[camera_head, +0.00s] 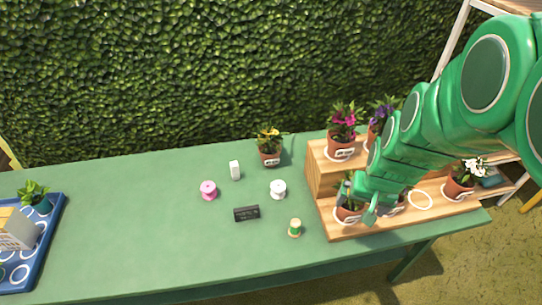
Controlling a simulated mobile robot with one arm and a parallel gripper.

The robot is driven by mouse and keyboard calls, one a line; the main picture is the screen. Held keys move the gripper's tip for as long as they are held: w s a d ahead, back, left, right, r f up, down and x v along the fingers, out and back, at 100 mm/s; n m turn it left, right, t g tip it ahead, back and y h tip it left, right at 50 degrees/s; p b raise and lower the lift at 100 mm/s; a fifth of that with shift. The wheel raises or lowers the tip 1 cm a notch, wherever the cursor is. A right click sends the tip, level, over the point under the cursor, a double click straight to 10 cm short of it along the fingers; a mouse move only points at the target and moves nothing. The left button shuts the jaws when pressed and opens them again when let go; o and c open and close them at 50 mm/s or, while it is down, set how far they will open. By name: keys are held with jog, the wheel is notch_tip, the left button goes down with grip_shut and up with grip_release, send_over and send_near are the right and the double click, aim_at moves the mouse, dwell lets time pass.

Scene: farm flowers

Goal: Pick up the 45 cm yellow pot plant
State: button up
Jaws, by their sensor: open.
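A plant with yellow flowers (269,141) stands upright in a terracotta pot on the green table, left of the wooden stand.
The wooden stand (319,175) holds pink, purple and white flowering pots; my arm hides part of it. The green table (130,215) bears pink (208,190), white (278,189) and green (295,228) spools, a white block (235,170), a black sign (246,213) and a blue tray (50,230). A hedge stands behind.

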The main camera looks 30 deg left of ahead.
aim_at(270, 149)
jog(key=w+a+f+t+y, duration=0.1)
jog(key=a+f, duration=0.3)
jog(key=a, duration=0.5)
jog(key=w+a+f+n+t+y, duration=0.1)
jog(key=w+a+f, duration=0.3)
jog(key=a, duration=0.5)
jog(key=w+a+f+n+t+y, duration=0.1)
jog(key=w+a+f+t, duration=0.2)
jog(key=a+f, duration=0.3)
jog(key=shift+w+a+t, duration=0.2)
jog(key=shift+a+t, duration=0.1)
jog(key=shift+a, duration=1.55)
jog(key=w+a+t, duration=0.1)
jog(key=a, duration=0.1)
jog(key=w+a+t+y, duration=0.1)
jog(key=a, duration=0.2)
jog(key=a+t, duration=0.1)
jog(key=a, duration=0.1)
jog(key=shift+w+a+f+t+y, duration=0.15)
jog(key=shift+w+f+t+y, duration=0.15)
jog(key=shift+w+t, duration=0.1)
jog(key=shift+a+r+t, duration=0.1)
jog(key=shift+a+t, duration=0.2)
jog(key=shift+a, duration=0.15)
jog(key=shift+x, duration=3.95)
jog(key=shift+w+r, duration=0.1)
jog(key=c, duration=1)
